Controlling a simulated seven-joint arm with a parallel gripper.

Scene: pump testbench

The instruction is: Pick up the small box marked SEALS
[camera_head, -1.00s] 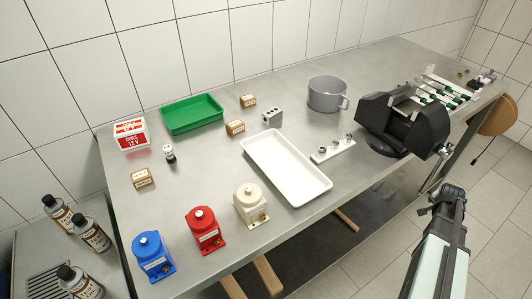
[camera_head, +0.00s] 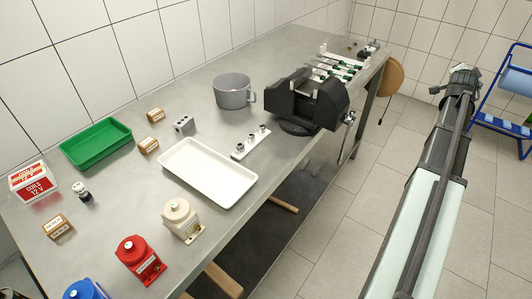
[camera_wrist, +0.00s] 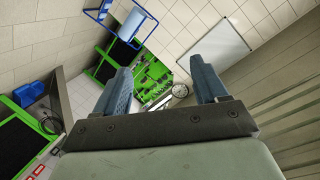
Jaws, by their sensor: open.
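Three small brown cardboard boxes with pale labels lie on the steel bench in the head view. One box (camera_head: 57,226) is at the left front, a second box (camera_head: 148,145) is beside the green tray, and a third box (camera_head: 155,115) is behind it. Their labels are too small to read surely, so I cannot tell which says SEALS. My gripper (camera_head: 462,80) is off to the right, over the floor and far from the boxes. In the wrist view my gripper (camera_wrist: 162,80) has its two blue fingers wide apart with nothing between them.
The bench also holds a green tray (camera_head: 95,144), white tray (camera_head: 207,174), grey pot (camera_head: 232,92), black vise (camera_head: 305,100), red-and-white coils box (camera_head: 33,181), and red (camera_head: 140,260) and cream (camera_head: 183,220) pumps. Bare steel surrounds the left front box.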

